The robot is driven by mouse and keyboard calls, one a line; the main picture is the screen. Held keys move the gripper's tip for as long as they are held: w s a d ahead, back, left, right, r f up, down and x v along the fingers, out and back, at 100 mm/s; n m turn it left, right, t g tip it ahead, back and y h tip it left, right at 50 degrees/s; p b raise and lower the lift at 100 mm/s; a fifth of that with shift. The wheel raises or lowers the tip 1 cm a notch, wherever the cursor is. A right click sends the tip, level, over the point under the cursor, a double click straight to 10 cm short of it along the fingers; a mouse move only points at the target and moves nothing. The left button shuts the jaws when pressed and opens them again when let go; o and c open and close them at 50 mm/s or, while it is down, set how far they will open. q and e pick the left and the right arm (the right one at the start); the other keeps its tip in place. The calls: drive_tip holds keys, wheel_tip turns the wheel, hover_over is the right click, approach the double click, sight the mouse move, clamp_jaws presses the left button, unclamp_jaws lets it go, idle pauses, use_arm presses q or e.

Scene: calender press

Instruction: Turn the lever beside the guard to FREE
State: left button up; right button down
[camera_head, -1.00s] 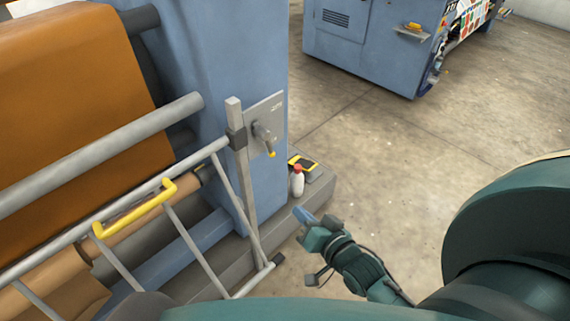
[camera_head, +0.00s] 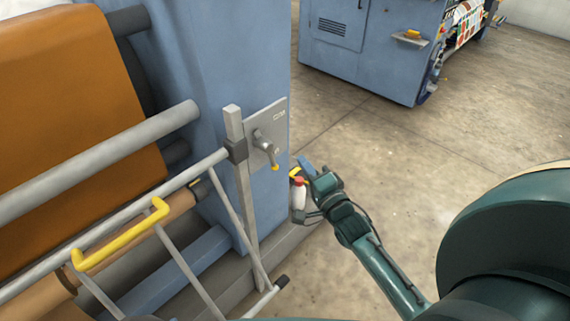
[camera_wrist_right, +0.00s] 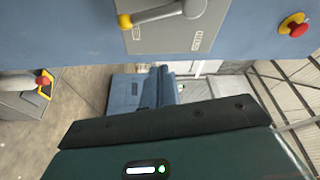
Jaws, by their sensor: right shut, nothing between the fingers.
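The lever (camera_head: 266,146) is a grey handle with a yellow tip on a light grey plate (camera_head: 281,117), fixed to the blue press column beside the guard. It points down and slightly right. In the right wrist view the lever (camera_wrist_right: 160,12) and its plate (camera_wrist_right: 201,22) show at the top; the plate's lettering is too small to read. The guard (camera_head: 120,222) is a grey bar frame with a yellow handle (camera_head: 125,236). My right gripper (camera_head: 303,165) is shut and empty, right of the lever and apart from it. Its blue fingers (camera_wrist_right: 157,88) show in the wrist view. My left gripper is out of view.
A red stop button (camera_wrist_right: 295,27) on yellow shows in the wrist view. Another blue machine (camera_head: 365,50) stands behind. The floor between is clear.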

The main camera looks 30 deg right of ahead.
sight(267, 152)
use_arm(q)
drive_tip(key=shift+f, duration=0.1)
use_arm(e)
drive_tip(key=shift+w+a+f, duration=0.15)
drive_tip(key=shift+w+a, duration=0.7)
drive_tip(key=shift+a, duration=0.15)
drive_tip(key=shift+w+a+f, duration=0.15)
drive_tip(key=shift+w+a, duration=0.7)
drive_tip(key=shift+a, duration=0.1)
use_arm(q)
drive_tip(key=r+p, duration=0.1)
drive_tip(key=p, duration=0.1)
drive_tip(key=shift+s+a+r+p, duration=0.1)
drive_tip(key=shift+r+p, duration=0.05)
drive_tip(key=shift+p, duration=0.2)
use_arm(e)
drive_tip(key=shift+s+a+f+m+g, duration=0.15)
drive_tip(key=shift+a+m, duration=0.2)
drive_tip(key=shift+m, duration=0.05)
drive_tip(key=shift+s+a+f+m+g, duration=0.1)
drive_tip(key=shift+a+m+g, duration=0.05)
drive_tip(key=shift+a+m, duration=0.2)
drive_tip(key=shift+d, duration=0.1)
